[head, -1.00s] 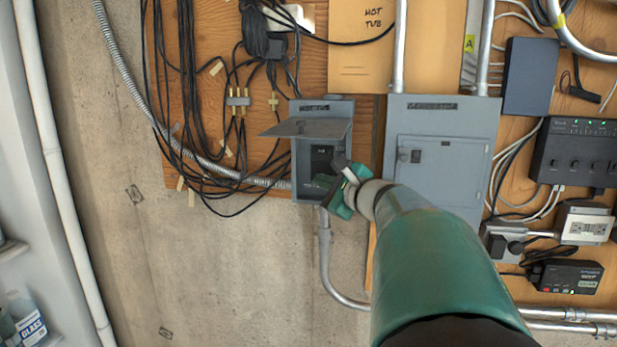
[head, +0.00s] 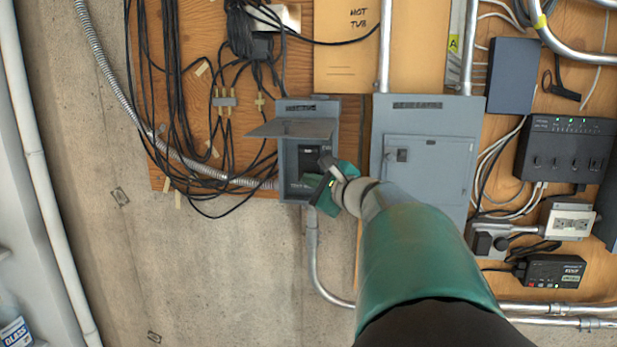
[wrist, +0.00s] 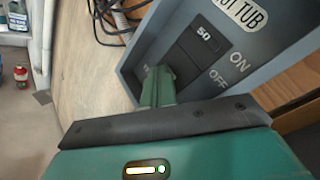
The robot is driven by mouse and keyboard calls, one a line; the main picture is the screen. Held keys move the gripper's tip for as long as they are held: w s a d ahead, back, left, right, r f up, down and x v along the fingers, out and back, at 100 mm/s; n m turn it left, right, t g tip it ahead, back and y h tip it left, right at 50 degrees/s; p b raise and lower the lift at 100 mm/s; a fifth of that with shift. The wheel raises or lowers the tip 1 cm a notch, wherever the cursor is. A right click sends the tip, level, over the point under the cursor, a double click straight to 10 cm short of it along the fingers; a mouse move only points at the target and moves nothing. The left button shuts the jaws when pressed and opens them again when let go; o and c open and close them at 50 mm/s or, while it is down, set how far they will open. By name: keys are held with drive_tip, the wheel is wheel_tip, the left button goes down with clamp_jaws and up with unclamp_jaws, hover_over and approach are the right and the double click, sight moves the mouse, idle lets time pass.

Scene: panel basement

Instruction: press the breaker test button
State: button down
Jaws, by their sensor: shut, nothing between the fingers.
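The small grey breaker box (head: 290,160) hangs on the wall with its lid (head: 290,129) raised. In the wrist view the box (wrist: 150,50) carries a "HOT TUB" label. Its black breaker (wrist: 203,45) is marked 50, with ON and OFF beside it. My gripper (head: 314,182) is at the lower part of the open box. In the wrist view my gripper (wrist: 157,78) is shut and empty, its fingertips over the area just below the breaker. The test button is not visible; the fingers cover that spot, and only part of a small label shows beside them. I cannot tell whether they touch.
A larger grey panel (head: 425,125) stands close on the right, behind my arm. Black cables (head: 190,110) and a flexible conduit (head: 115,95) lie to the left. A metal conduit (head: 312,250) runs down from the box. Bare concrete (head: 200,270) lies below left.

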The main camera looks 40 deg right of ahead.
idle(0.4)
drive_tip(key=shift+s+a, duration=0.45)
drive_tip(key=shift+a, duration=0.1)
drive_tip(key=shift+s+a, duration=0.8)
drive_tip(key=shift+a, duration=0.2)
drive_tip(key=shift+s+a, duration=0.75)
drive_tip(key=shift+a, duration=0.25)
drive_tip(key=shift+a, duration=0.1)
